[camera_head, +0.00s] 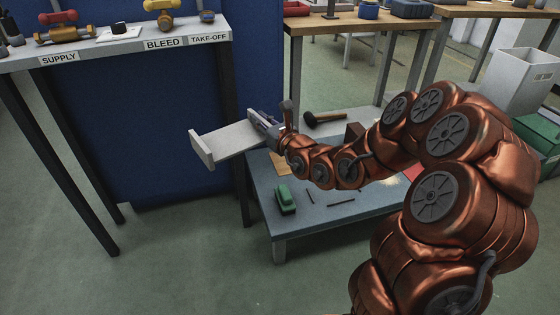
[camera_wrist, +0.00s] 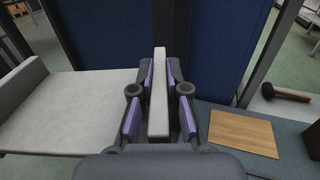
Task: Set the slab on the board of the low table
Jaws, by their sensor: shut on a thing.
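The slab (camera_head: 230,141) is a pale grey flat piece with a raised edge at each end. In the wrist view the slab (camera_wrist: 75,108) stretches to the left. My gripper (camera_wrist: 159,108) is shut on its near upright edge, which stands between the fingers. In the head view my gripper (camera_head: 268,127) holds the slab in the air, roughly level, at the left of the low table (camera_head: 312,222). The wooden board (camera_wrist: 242,132) lies on that table, right of the gripper in the wrist view. The board (camera_head: 279,162) is partly hidden by my arm in the head view.
A mallet (camera_head: 323,118) lies behind the board. A green object (camera_head: 285,200) and thin dark rods (camera_head: 340,204) lie on the low table's front part. A taller bench (camera_head: 110,54) with labels and fittings stands at left, its leg (camera_head: 238,165) near the slab.

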